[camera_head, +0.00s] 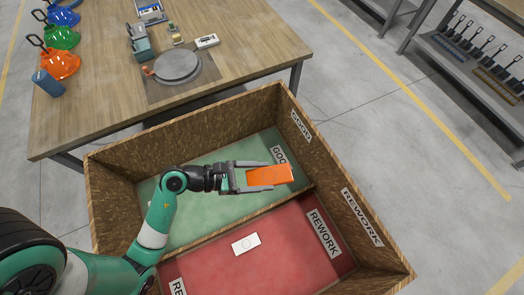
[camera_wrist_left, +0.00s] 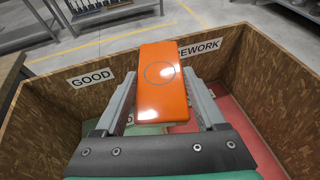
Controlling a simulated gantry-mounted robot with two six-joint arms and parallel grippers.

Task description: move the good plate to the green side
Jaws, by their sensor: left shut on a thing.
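An orange rectangular plate (camera_head: 270,176) is held between the fingers of my left gripper (camera_head: 262,177), above the green side (camera_head: 215,205) of the bin. In the left wrist view the orange plate (camera_wrist_left: 163,85) shows a thin circle on its face, with the gripper's fingers (camera_wrist_left: 165,105) on both sides of it. The green side carries a "GOOD" label. The red side (camera_head: 285,250) carries "REWORK" labels, and a white plate (camera_head: 245,243) with a small round mark lies on its floor. My right gripper is not in view.
The wooden bin's walls (camera_head: 340,195) rise around both sides, with a low divider between them.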

